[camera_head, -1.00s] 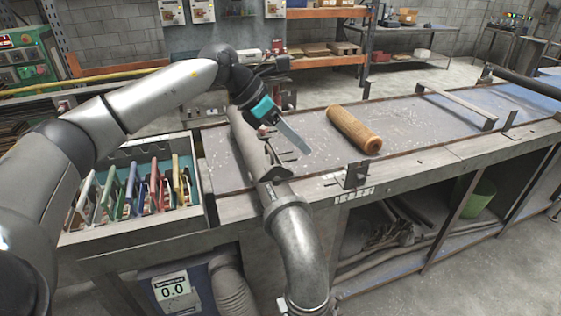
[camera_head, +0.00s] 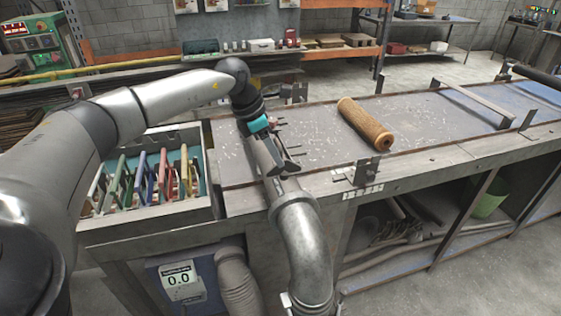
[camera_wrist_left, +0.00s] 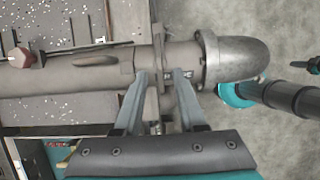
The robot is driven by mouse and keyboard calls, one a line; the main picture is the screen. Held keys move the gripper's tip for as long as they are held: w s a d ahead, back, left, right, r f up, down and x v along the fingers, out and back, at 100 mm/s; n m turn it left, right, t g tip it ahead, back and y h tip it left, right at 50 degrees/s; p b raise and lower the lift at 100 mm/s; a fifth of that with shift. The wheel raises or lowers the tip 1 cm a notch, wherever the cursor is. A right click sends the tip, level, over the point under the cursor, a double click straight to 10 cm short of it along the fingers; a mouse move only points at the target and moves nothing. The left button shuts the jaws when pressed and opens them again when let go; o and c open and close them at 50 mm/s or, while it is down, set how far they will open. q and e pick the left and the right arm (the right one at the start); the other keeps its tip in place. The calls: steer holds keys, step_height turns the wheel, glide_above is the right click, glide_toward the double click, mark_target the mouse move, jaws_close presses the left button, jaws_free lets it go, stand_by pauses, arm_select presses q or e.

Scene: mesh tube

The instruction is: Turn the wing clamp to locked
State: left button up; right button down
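The wing clamp (camera_head: 284,170) is a grey metal flange piece where the straight tube meets the pipe elbow (camera_head: 304,240) at the bench's front edge. In the left wrist view the upright clamp plate (camera_wrist_left: 158,42) stands on the tube, left of the elbow (camera_wrist_left: 235,58). My left gripper (camera_head: 273,152) reaches down over the tube just behind the clamp. In the left wrist view its two fingers (camera_wrist_left: 160,76) are apart, one on each side of the plate's lower part. I cannot tell if they touch it. The head view hides most of the fingers.
A brown mesh roll (camera_head: 365,122) lies on the bench (camera_head: 430,120). A tray (camera_head: 150,215) of several coloured frames stands at the left. A bracket (camera_head: 366,172) rises at the bench's front edge. A red-headed piece (camera_wrist_left: 20,57) lies beside the tube.

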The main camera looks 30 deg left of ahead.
mark_target(288, 168)
arm_select(q)
steer(key=shift+x, duration=1.95)
jaws_close()
